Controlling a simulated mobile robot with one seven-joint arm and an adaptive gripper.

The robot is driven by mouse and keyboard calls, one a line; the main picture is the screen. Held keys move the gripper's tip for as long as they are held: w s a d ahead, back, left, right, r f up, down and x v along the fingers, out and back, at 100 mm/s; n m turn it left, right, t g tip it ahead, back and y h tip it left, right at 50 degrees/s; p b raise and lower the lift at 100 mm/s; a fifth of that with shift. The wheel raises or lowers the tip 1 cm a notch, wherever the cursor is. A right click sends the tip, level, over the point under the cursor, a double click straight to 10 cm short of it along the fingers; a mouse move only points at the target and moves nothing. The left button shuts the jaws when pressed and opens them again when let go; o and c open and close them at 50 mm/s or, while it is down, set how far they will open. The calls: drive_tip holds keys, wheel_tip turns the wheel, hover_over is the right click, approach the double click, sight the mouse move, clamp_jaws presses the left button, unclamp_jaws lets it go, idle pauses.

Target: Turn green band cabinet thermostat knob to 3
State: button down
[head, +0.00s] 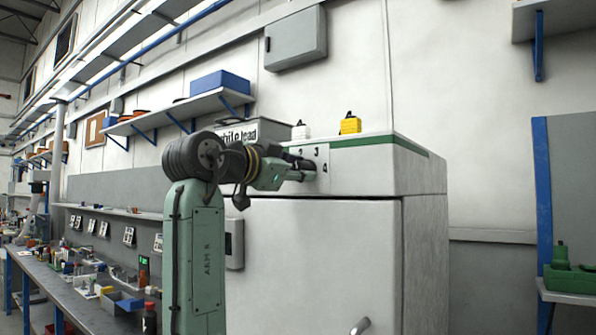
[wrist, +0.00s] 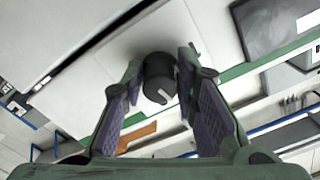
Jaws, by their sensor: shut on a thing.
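The white cabinet (head: 320,260) has a green band (head: 380,141) along its top edge. The digits 2, 3 and 4 show on its upper front panel, with 3 (head: 317,152) at the top. My gripper (head: 306,174) is at this panel, just left of the 4, and hides the knob in the head view. In the wrist view the dark round knob (wrist: 158,68) sits between my two fingers (wrist: 160,82), which are shut on its sides. A pale pointer mark (wrist: 163,96) shows on the knob. I cannot tell which digit it points at.
The cabinet door below has a handle (head: 361,326). A cluttered workbench (head: 85,295) runs along the left wall, under a shelf with a blue box (head: 220,83).

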drive_tip(key=m, duration=0.4)
drive_tip(key=shift+r, duration=0.1)
drive_tip(key=shift+m, duration=2.2)
drive_tip(key=c, duration=1.3)
unclamp_jaws()
drive_tip(key=v, duration=1.2)
